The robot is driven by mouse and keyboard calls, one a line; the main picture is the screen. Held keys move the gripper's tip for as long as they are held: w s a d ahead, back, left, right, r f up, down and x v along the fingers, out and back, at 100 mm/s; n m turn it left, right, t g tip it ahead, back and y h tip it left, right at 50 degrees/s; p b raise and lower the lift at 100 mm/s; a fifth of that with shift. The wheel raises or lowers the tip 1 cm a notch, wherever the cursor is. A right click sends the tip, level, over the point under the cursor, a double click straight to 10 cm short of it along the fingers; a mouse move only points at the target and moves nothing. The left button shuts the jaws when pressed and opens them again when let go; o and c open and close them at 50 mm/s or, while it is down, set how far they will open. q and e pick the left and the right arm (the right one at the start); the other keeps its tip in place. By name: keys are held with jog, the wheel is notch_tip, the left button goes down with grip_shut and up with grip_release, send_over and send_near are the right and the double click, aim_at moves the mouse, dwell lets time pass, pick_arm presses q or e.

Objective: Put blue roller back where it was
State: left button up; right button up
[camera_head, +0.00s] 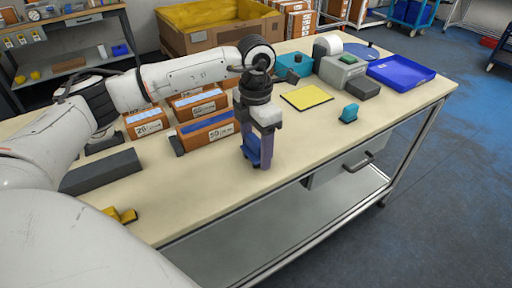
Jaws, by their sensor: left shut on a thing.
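My left gripper (257,162) reaches in from the left and points down over the front part of the table. It is shut on a blue object, which looks like the blue roller (252,148). The roller sits between the fingers and is partly hidden by them. I cannot tell whether it touches the tabletop. My right gripper is not in view.
The pale table (330,145) holds several orange-brown boxes (208,130) left of the gripper. To the right are a yellow pad (307,97), a teal item (349,113), a grey label printer (342,70) and a blue tray (401,73). The front middle is clear.

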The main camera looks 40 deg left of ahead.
aim_at(256, 140)
pick_arm(q)
jog(key=shift+s+f, duration=0.1)
jog(key=shift+f, duration=0.35)
jog(key=shift+c, duration=1.1)
jog(key=o, duration=1.4)
jog(key=shift+f, duration=0.2)
jog(key=shift+o, duration=0.3)
jog(key=shift+r, duration=0.1)
jog(key=shift+r, duration=0.1)
jog(key=shift+a+r, duration=0.1)
jog(key=shift+r, duration=0.2)
notch_tip(256, 140, up, 13)
jog(key=shift+f, duration=0.2)
